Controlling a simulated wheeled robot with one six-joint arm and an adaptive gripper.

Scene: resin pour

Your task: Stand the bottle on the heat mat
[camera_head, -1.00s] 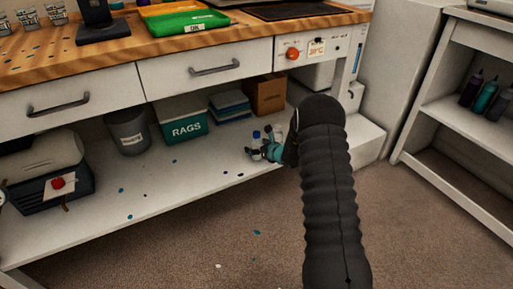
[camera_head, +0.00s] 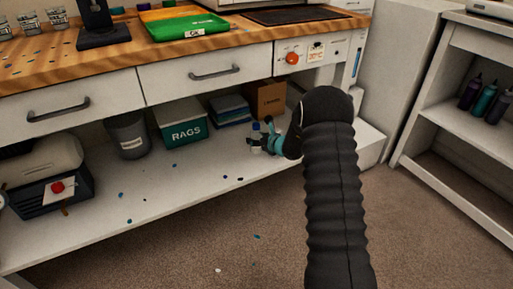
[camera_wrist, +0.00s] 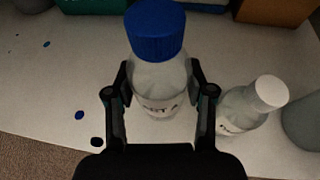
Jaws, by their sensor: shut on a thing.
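A clear bottle with a blue cap (camera_wrist: 157,75) stands between the fingers of my gripper (camera_wrist: 160,100) in the wrist view. The fingers are shut on its body, and its label is partly readable, ending in "RT A". In the head view my gripper (camera_head: 262,146) is low over the under-bench shelf, partly hidden by my arm. I cannot tell whether the bottle's base touches the shelf. A dark flat mat (camera_head: 300,15), likely the heat mat, lies on the bench top at the back right.
A white-capped bottle (camera_wrist: 250,105) stands close to the right finger. The shelf (camera_head: 150,205) also holds a RAGS box (camera_head: 182,125), a grey bin (camera_head: 127,135) and a cardboard box (camera_head: 268,97). The wooden bench top (camera_head: 150,50) overhangs the shelf. A green tray (camera_head: 187,25) lies left of the mat.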

